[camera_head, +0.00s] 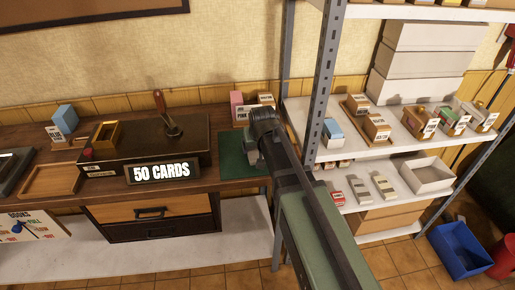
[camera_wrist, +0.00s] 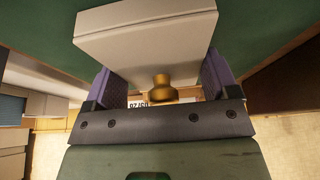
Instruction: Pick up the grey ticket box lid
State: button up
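The grey ticket box lid (camera_wrist: 145,35) fills the upper middle of the wrist view, pale and flat, with a brass knob (camera_wrist: 162,90) on it. My gripper (camera_wrist: 163,80) has its two purple-padded fingers wide apart. The knob lies between them, with space on both sides. I cannot tell whether a finger touches the lid. In the head view my gripper (camera_head: 252,158) is low over the green mat (camera_head: 234,160) at the right end of the counter. My arm hides most of the lid and box there.
The press (camera_head: 140,150) with its "50 CARDS" sign stands left of the mat. A pink box (camera_head: 237,105) stands behind the mat. A metal shelf post (camera_head: 322,80) and loaded shelves (camera_head: 405,150) are close on the right. A wooden tray (camera_head: 50,180) lies at the left.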

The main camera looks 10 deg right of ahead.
jog(key=shift+c, duration=0.2)
notch_tip(320, 180, up, 20)
jog(key=p, duration=2)
notch_tip(320, 180, down, 5)
jog(key=b, duration=0.5)
jog(key=shift+f, duration=0.15)
